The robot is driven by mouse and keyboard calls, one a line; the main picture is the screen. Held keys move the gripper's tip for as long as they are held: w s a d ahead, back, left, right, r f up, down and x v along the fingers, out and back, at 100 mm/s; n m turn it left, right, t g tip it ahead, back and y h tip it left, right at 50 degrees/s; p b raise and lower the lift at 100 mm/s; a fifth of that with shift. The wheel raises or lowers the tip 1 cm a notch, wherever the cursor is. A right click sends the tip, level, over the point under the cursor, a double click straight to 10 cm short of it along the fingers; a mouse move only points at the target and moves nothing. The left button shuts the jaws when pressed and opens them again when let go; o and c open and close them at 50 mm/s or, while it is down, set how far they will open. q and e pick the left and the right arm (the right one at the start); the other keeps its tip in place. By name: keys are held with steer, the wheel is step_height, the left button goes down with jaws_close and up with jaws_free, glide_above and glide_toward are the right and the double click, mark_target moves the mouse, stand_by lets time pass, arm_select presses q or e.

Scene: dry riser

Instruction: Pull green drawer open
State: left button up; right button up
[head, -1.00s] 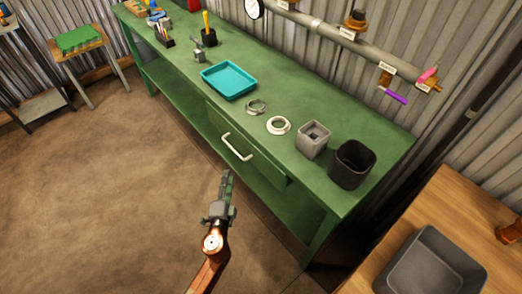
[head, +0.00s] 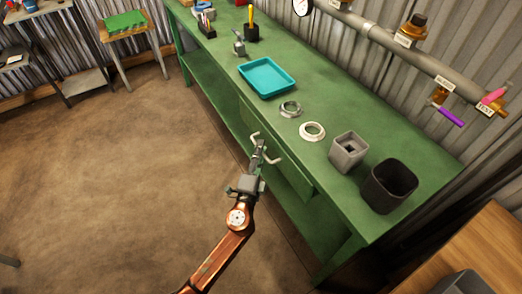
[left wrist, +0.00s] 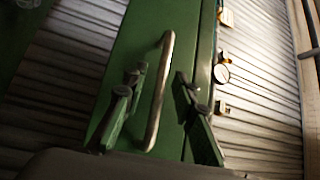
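The green drawer (head: 296,178) sits under the top of the green workbench, with a pale bar handle (head: 274,159) on its front. The drawer looks shut. My left gripper (head: 259,150) is at the handle and covers part of it in the head view. In the left wrist view my left gripper (left wrist: 161,80) is open. The handle (left wrist: 158,100) runs lengthwise between its two fingers, with visible gaps on both sides. I cannot tell whether the handle lies fully at fingertip depth. My right gripper is not in view.
A labelled pipe (head: 400,45) runs along the wall. The floor (head: 110,170) on the left is clear.

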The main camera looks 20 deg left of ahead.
arm_select(q)
steer(key=shift+c, duration=0.7)
jaws_close()
